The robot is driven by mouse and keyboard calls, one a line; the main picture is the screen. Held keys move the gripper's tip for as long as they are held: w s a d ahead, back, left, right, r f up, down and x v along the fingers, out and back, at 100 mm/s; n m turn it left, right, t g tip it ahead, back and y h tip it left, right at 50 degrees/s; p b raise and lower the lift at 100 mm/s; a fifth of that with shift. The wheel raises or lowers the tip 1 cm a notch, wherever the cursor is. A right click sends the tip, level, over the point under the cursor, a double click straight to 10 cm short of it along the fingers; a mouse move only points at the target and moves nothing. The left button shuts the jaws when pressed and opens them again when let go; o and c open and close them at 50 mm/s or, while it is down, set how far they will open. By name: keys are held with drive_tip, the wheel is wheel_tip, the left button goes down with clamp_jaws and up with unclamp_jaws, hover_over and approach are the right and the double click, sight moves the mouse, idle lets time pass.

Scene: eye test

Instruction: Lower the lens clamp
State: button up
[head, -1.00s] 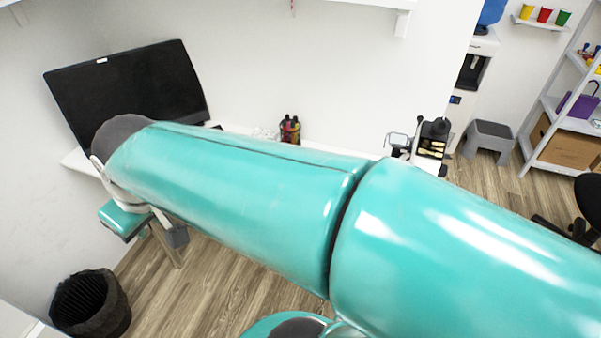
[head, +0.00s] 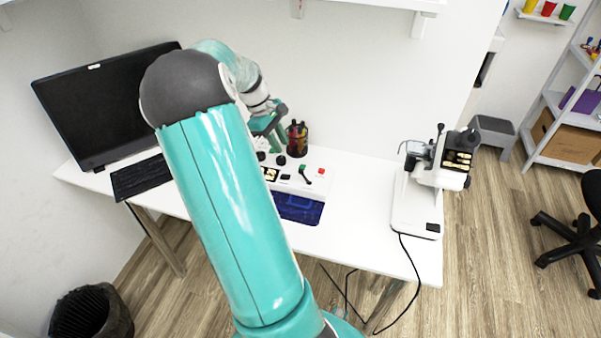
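A white and black lens-measuring instrument (head: 402,200) stands upright at the right end of the white desk (head: 360,235). Its upper part has a black head with pale inserts, a thin upright lever and a small clear piece at the left. The lens clamp is too small to tell apart from these parts. My gripper (head: 274,138) is over the back middle of the desk, beside the pen cup, well left of the instrument and apart from it. My arm hides part of it, and its fingertips are not clear.
A black pen cup (head: 297,140) and a white control box (head: 300,178) with knobs and red and green buttons are near my gripper. A monitor (head: 100,100) and keyboard (head: 140,177) are at the left. Bare desk lies between box and instrument. A shelf (head: 370,3) hangs above.

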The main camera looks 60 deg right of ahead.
sight(300, 170)
drive_tip(key=x, duration=0.5)
drive_tip(key=d+x, duration=0.1)
drive_tip(key=x, duration=0.4)
drive_tip(key=s+x, duration=0.1)
drive_tip(key=x, duration=0.4)
drive_tip(key=shift+s+d+r, duration=0.1)
drive_tip(key=shift+d+r, duration=0.1)
clamp_jaws()
